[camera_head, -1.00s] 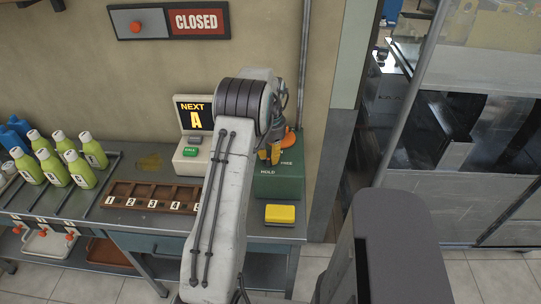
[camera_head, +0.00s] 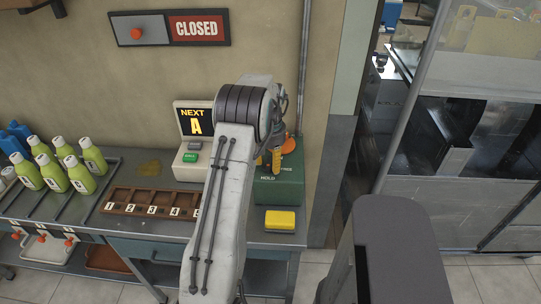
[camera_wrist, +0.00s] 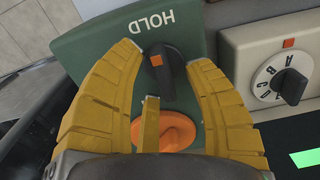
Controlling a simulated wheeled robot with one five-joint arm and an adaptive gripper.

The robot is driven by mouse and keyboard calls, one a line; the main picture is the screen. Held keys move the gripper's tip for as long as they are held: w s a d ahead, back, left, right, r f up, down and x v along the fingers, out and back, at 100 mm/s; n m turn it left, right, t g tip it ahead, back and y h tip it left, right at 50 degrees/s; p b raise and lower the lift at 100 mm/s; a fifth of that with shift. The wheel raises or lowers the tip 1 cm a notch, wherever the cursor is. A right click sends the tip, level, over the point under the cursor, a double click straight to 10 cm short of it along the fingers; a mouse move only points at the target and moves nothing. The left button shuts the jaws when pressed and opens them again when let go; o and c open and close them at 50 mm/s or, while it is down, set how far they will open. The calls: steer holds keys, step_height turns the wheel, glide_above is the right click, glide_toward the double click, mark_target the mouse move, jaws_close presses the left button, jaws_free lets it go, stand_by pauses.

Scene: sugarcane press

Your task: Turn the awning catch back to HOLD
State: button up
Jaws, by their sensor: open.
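The awning catch is a black knob (camera_wrist: 167,78) with an orange mark, on a green box (camera_wrist: 85,45) labelled HOLD in the wrist view. The knob lies close to the HOLD lettering, which appears upside down there. My gripper (camera_wrist: 164,54) is open, with one yellow finger on each side of the knob and visible gaps to it. An orange round part (camera_wrist: 172,131) lies below the knob, partly behind a yellow piece of my gripper. In the head view, the green box (camera_head: 282,191) shows HOLD and FREE labels, and my gripper (camera_head: 277,160) hides the knob.
A pale box with a dial (camera_wrist: 285,82) stands beside the green box. A yellow block (camera_head: 281,220) sits in front of it. A numbered wooden rack (camera_head: 150,202) and several green bottles (camera_head: 78,172) stand on the bench to the left.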

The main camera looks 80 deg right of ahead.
step_height(320, 180, up, 12)
stand_by(0.6)
steer(key=shift+d+f, duration=0.1)
stand_by(0.7)
